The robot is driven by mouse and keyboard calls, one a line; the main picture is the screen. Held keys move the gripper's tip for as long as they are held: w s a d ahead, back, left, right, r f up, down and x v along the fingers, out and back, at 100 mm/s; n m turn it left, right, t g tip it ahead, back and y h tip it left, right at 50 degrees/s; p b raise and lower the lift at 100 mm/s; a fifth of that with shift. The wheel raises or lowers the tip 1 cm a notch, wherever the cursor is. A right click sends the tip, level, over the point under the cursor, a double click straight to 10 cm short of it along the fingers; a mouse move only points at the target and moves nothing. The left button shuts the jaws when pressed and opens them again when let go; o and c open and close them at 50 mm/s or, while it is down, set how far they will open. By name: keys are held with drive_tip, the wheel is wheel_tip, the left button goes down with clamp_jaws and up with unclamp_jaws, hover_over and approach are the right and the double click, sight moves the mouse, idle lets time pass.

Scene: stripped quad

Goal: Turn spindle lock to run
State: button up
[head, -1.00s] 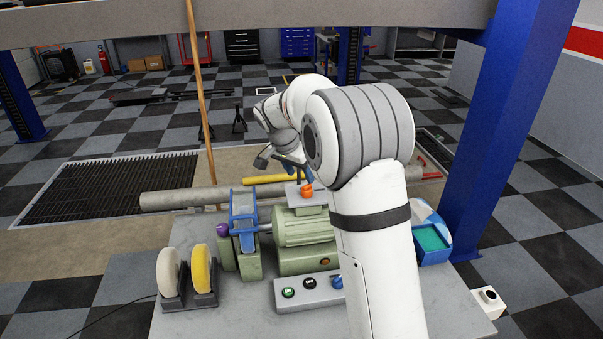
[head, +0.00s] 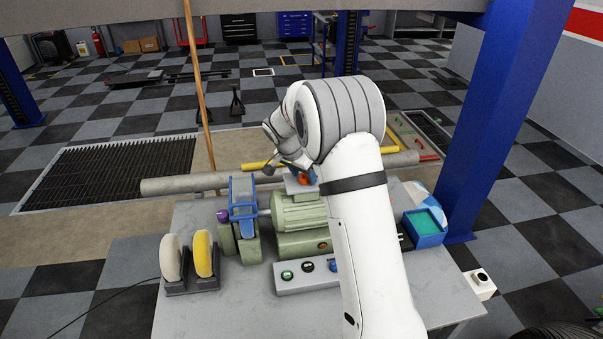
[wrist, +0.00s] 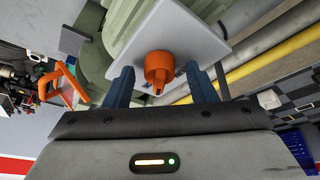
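The spindle lock is an orange knob (head: 304,179) on a light grey plate on top of the green motor (head: 300,212). In the wrist view the orange knob (wrist: 159,66) stands in front of its grey plate (wrist: 185,35), with a small pointed tab towards me. My gripper (wrist: 158,76) is open, with one blue finger on each side of the knob and a visible gap on both sides. In the head view my gripper (head: 303,172) is at the knob, partly hidden by my own arm.
A control box (head: 306,276) with several buttons lies in front of the motor. A yellow wheel (head: 204,254) and a cream wheel (head: 171,258) stand at the left. A blue guard (head: 242,200) is beside the motor. A blue bin (head: 424,229) sits at the right.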

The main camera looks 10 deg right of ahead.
drive_tip(key=shift+a, duration=0.1)
drive_tip(key=c, duration=0.9)
drive_tip(key=shift+c, duration=0.2)
drive_tip(key=shift+b, duration=0.4)
drive_tip(key=shift+f+n+t+y+b, duration=0.2)
drive_tip(key=shift+n+t+y+b, duration=0.15)
drive_tip(key=shift+n+b, duration=0.75)
drive_tip(key=shift+s+d+n+t+b, duration=0.1)
drive_tip(key=shift+d+n+t+b, duration=0.15)
drive_tip(key=shift+n+b, duration=0.55)
drive_tip(key=n+y, duration=0.1)
drive_tip(key=n, duration=0.1)
drive_tip(key=n+y+b, duration=0.1)
drive_tip(key=n, duration=0.1)
drive_tip(key=shift+s+d+r+t, duration=0.1)
drive_tip(key=shift+r+t, duration=0.1)
drive_tip(key=shift+t, duration=0.1)
drive_tip(key=shift+n+y+b, duration=0.75)
drive_tip(key=shift+n+b, duration=0.05)
drive_tip(key=shift+n, duration=1.2)
drive_tip(key=o, duration=1)
drive_tip(key=shift+c, duration=0.2)
